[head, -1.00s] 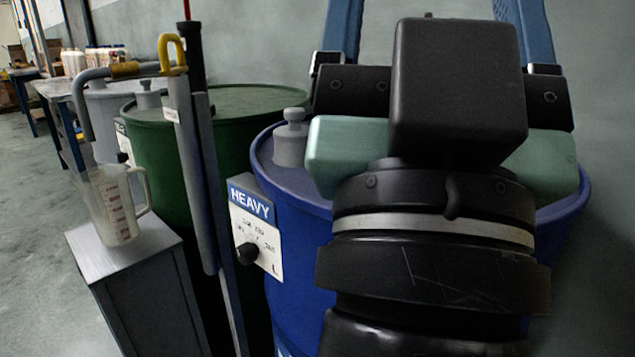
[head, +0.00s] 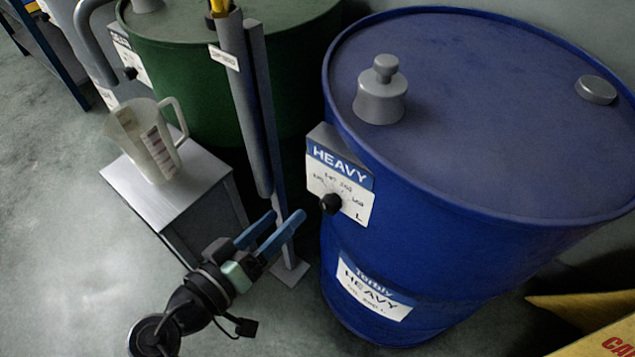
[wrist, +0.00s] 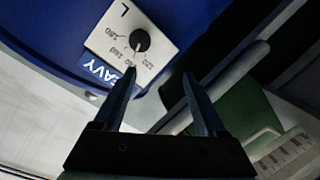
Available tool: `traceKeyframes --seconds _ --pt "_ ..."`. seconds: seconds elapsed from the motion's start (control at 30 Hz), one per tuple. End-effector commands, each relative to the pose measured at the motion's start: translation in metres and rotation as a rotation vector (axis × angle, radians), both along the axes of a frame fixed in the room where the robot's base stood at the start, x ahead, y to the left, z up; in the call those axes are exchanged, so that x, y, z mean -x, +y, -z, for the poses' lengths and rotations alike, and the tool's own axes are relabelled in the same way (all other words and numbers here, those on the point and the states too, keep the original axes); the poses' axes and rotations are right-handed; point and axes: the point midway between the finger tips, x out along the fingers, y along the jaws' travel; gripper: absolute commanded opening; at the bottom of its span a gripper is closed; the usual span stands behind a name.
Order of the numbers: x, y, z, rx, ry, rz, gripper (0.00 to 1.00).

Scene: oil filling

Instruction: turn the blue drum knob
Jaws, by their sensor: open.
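The blue drum (head: 440,180) stands at the right in the head view. A white plate marked HEAVY is fixed to its side. The black knob (head: 330,204) sits low on that plate, and it also shows in the wrist view (wrist: 139,40) with printed numbers around it. My gripper (head: 285,220) is open and empty, with blue fingers pointing toward the drum, a little left of and below the knob in the head view. In the wrist view the knob lies beyond the fingertips (wrist: 160,77), apart from them and slightly left of the gap's middle.
A clear measuring jug (head: 150,140) stands on a grey stand (head: 185,200) at the left. A grey upright post (head: 250,110) stands between stand and drum. A green drum (head: 200,70) is behind. A yellow object (head: 600,325) is at the lower right.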

Motion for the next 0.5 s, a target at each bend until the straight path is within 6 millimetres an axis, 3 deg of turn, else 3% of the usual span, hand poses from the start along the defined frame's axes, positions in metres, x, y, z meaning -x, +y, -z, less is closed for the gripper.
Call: traceKeyframes --seconds 0.03,0.1,0.23,0.37,0.5 --pt "0.021 0.002 0.004 0.077 0.015 0.011 0.74" --pt "0.042 0.003 0.01 0.158 0.004 0.025 0.74" --pt "0.065 0.004 0.014 0.246 -0.022 0.034 0.74" --pt "0.068 0.001 0.015 0.272 -0.035 0.037 0.74" --pt "0.053 -0.01 0.015 0.271 -0.037 0.039 0.74"
